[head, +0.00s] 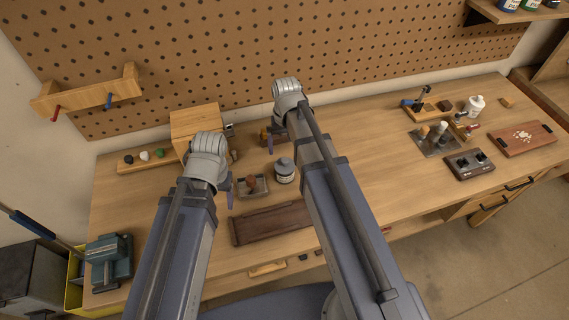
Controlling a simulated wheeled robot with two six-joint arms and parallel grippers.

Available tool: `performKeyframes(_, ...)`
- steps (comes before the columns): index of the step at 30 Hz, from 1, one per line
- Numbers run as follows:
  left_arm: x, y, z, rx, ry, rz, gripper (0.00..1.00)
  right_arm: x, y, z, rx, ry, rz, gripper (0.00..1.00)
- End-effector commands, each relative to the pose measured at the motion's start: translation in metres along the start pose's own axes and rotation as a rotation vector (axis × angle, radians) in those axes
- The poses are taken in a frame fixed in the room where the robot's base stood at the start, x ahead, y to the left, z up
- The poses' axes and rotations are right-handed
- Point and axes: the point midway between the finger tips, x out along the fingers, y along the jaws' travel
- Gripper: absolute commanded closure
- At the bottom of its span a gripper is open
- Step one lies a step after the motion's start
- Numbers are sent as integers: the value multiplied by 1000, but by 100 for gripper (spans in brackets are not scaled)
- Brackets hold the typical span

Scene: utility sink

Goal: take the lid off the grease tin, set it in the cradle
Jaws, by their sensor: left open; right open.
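A small white jar with a dark grey lid, which looks like the grease tin (285,177), stands upright on the bench between my two arms. The lid (285,163) is on it. I cannot tell for sure which thing is the cradle; a small shallow tray (261,191) with a brown lump in it sits just left of the tin. My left gripper (228,188) is open, left of that tray, mostly hidden by its own wrist. My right gripper (270,142) is open, behind and slightly left of the tin, and partly hidden. Neither gripper touches the tin.
A long dark wooden tray (270,223) lies in front of the tin. A wooden box (196,121) stands behind my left wrist. A vise (108,260) is at the front left corner. Tool holders (436,140) and a red-brown board (522,139) occupy the right.

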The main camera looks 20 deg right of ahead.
Motion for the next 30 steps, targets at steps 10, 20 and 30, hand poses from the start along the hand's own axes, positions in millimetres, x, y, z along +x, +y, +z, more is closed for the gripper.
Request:
performKeyframes(10, 28, 3, -2, -1, 0, 0, 33, 28, -1, 0, -2, 0, 0, 0)
performKeyframes(20, 37, 4, -2, -1, 0, 0, 33, 38, -1, 0, -3, 0, 0, 0)
performKeyframes(30, 77, 7, -4, -3, 0, 0, 33, 77, -3, 0, -3, 0, 0, 0)
